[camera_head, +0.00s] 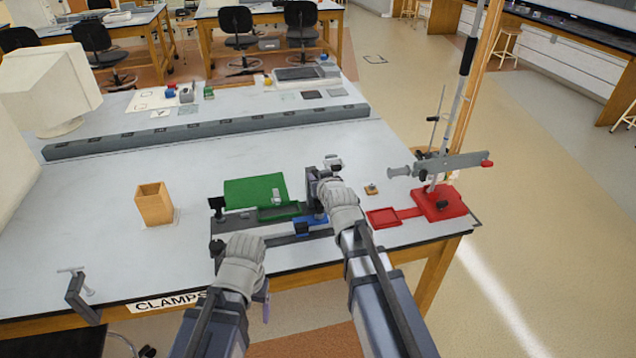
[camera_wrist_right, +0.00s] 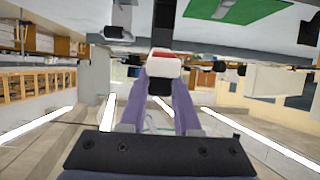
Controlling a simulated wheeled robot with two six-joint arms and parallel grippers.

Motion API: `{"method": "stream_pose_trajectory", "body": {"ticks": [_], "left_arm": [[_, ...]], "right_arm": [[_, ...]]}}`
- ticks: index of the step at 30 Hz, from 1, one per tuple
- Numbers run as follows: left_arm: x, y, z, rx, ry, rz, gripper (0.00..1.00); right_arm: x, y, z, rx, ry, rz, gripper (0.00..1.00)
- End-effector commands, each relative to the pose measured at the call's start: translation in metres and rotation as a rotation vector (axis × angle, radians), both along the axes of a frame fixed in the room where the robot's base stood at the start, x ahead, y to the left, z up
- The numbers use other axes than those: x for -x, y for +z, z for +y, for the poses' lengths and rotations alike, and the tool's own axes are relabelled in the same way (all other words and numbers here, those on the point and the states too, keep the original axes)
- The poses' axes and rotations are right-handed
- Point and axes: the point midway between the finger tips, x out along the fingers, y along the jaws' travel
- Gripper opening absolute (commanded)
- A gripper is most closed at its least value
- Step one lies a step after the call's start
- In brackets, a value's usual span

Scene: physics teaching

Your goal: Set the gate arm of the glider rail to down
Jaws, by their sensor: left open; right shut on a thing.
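The glider rail (camera_head: 272,239) lies near the table's front edge, with a black post (camera_head: 217,205) at its left end. A blue part (camera_head: 309,223) sits on it, and a dark upright (camera_head: 313,190) stands near its right end. My right gripper (camera_head: 326,196) is beside this upright and partly hides it. In the right wrist view its purple fingers (camera_wrist_right: 158,88) are closed on a small white piece with a red top, probably the gate arm's end (camera_wrist_right: 164,66). The arm's angle is hidden in the head view. My left gripper (camera_head: 243,272) is open and apart, at the rail's front left.
A green sheet (camera_head: 240,192) lies behind the rail, and a wooden box (camera_head: 154,204) stands to its left. A red base (camera_head: 440,203) with a tall stand is at the right, a red tray (camera_head: 384,217) beside it. A clamp (camera_head: 78,290) is at the front left edge.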

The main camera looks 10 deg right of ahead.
Motion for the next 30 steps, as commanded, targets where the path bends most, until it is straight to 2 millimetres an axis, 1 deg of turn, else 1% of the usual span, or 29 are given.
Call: {"method": "stream_pose_trajectory", "body": {"ticks": [1, 9, 12, 19, 30], "left_arm": [[0.000, -0.011, 0.000, 0.000, 0.000, 0.000, 0.78], [0.000, -0.047, 0.000, 0.000, 0.000, 0.000, 0.78], [0.000, -0.056, 0.000, 0.000, 0.000, 0.000, 0.78], [0.000, -0.067, 0.000, 0.000, 0.000, 0.000, 0.78], [0.000, -0.068, 0.000, 0.000, 0.000, 0.000, 0.78]], "right_arm": [[0.002, -0.008, 0.000, -0.001, 0.001, -0.018, 0.00], [0.006, -0.017, 0.001, -0.006, 0.003, -0.142, 0.00], [0.006, -0.018, 0.001, -0.008, 0.003, -0.180, 0.00], [0.006, -0.018, 0.000, -0.009, 0.000, -0.231, 0.00], [0.007, -0.017, 0.000, -0.009, 0.000, -0.243, 0.00]]}}
